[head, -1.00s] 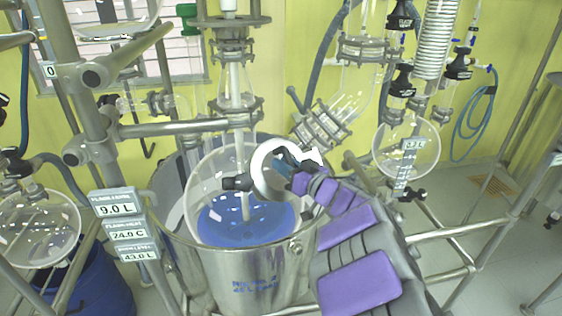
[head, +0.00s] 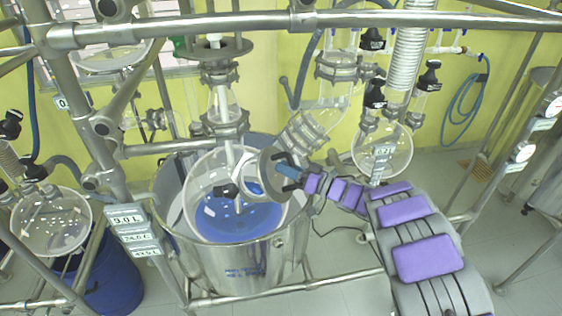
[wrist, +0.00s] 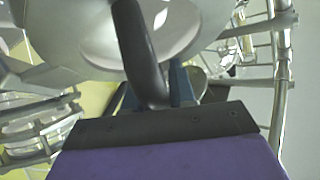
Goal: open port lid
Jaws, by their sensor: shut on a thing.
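The port lid (head: 268,160) is a grey round disc at the upper right of the glass reactor vessel (head: 205,185), which holds blue liquid. The lid stands tilted, and its left edge overlaps the pale port rim (head: 240,182). How far the two are apart is hard to tell. My gripper (head: 288,172) is at the lid's right side, shut on its dark handle. In the wrist view, the curved dark handle (wrist: 140,50) runs between the blue fingers of my gripper (wrist: 155,92). The pale lid (wrist: 190,25) fills the top there.
A metal jacket pot (head: 245,265) surrounds the vessel. A glass elbow with a flange (head: 303,132) is close above my gripper. A round flask (head: 383,150) hangs to the right. Steel frame bars (head: 330,18) cross the top, and a lower rail (head: 335,283) runs in front.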

